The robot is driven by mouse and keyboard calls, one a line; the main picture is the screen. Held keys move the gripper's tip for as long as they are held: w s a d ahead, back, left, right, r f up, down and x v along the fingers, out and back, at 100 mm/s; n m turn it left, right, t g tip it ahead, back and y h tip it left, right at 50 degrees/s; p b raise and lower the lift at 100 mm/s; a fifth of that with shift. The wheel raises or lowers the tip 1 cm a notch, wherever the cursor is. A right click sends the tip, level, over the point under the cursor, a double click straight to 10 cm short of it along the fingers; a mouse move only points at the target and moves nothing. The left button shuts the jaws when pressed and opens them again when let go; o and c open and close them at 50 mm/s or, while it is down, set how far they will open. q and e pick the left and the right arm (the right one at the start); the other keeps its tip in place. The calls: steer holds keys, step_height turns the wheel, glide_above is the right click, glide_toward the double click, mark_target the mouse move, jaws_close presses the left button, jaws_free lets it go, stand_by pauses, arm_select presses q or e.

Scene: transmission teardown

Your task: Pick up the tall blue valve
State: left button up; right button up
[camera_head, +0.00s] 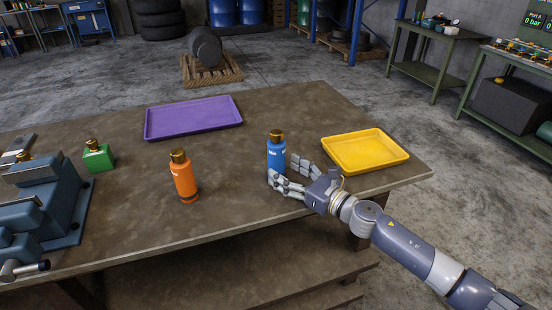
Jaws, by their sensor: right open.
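The tall blue valve (276,155) stands upright on the brown table (235,215), with a brass top. My right gripper (283,174) comes in from the right, low over the table, with its fingers spread at the valve's lower right side. One finger overlaps the valve's base in the picture; whether it touches cannot be told. The gripper is open and holds nothing. My left gripper is not in view.
An orange valve (184,178) stands to the left. A green block-shaped valve (98,157) is farther left, beside a blue-grey vise (45,205). A purple tray (194,119) and a yellow tray (364,151) lie empty on the table.

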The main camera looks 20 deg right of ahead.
mark_target(283, 165)
steer(key=x, duration=0.1)
steer(key=p+x, duration=0.1)
steer(key=x, duration=0.2)
steer(key=shift+w+d+r, duration=0.15)
steer(key=shift+d+r, duration=0.1)
steer(key=shift+w+a+p, duration=0.15)
steer(key=shift+w+p, duration=0.15)
steer(key=shift+a+f, duration=0.1)
steer(key=shift+c, duration=1.3)
steer(key=c, duration=1.2)
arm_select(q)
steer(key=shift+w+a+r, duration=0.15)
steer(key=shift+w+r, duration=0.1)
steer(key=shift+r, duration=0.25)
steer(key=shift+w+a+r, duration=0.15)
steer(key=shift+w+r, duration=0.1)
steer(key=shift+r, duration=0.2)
arm_select(e)
steer(key=shift+w, duration=0.1)
steer(key=shift+c, duration=0.2)
